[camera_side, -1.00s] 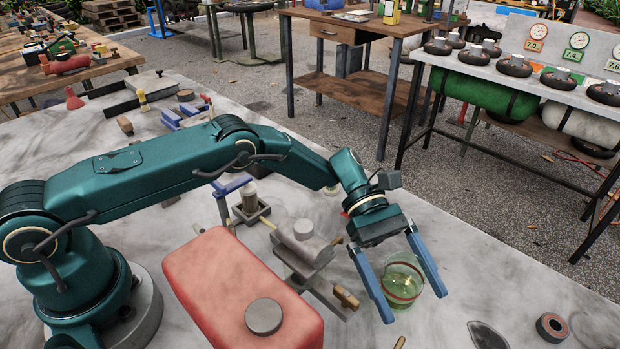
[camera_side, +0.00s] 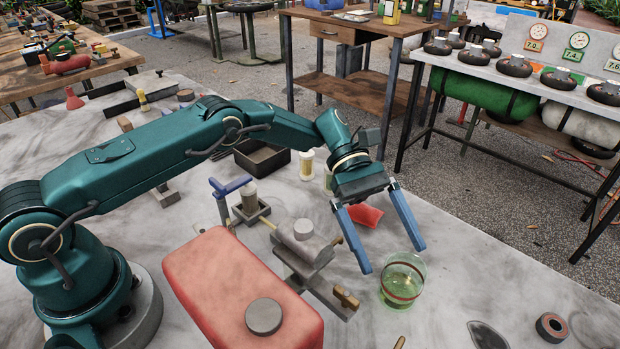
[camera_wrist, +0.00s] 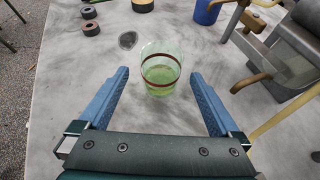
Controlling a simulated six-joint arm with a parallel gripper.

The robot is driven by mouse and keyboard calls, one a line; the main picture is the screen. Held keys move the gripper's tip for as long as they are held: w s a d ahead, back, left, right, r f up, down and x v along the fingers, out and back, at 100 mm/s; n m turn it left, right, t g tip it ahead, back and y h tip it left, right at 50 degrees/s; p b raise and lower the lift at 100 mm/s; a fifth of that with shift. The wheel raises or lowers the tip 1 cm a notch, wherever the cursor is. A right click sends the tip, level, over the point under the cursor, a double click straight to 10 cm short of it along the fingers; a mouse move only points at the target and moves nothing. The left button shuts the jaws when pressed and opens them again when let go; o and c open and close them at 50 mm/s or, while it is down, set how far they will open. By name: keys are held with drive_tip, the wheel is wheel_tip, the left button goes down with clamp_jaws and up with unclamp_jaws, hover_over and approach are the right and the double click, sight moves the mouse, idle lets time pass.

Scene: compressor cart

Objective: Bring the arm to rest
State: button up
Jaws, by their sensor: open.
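My gripper (camera_side: 394,260) is open and empty, its two blue fingers spread wide above the stone tabletop. In the wrist view my gripper (camera_wrist: 160,98) has a clear greenish glass (camera_wrist: 160,72) with a dark red band just beyond and between its fingertips. The same glass (camera_side: 402,281) stands upright on the table in the side view, holding some pale green liquid. The fingers appear apart from the glass.
A red tank (camera_side: 240,292) with a grey cap and a grey compressor head (camera_side: 303,243) with brass fittings stand left of the glass. A dark tray (camera_side: 262,157), a small pale-capped jar (camera_side: 306,165) and a red object (camera_side: 365,215) lie behind. A dark ring (camera_side: 552,327) lies right.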

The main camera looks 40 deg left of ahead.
drive_tip(key=s+a+r+m+t+y, duration=0.3)
drive_tip(key=a+r+m+t+y, duration=0.2)
drive_tip(key=a+r, duration=0.25)
drive_tip(key=s+a+r+m+t+y, duration=0.35)
drive_tip(key=a+r+m+y, duration=0.25)
drive_tip(key=a, duration=0.3)
drive_tip(key=s+a+f+m+t, duration=0.1)
drive_tip(key=s+t, duration=0.1)
drive_tip(key=s, duration=0.9)
drive_tip(key=shift+s+a+f+m+y, duration=0.2)
drive_tip(key=shift+s+a+m+y, duration=0.1)
drive_tip(key=shift+a+m, duration=0.1)
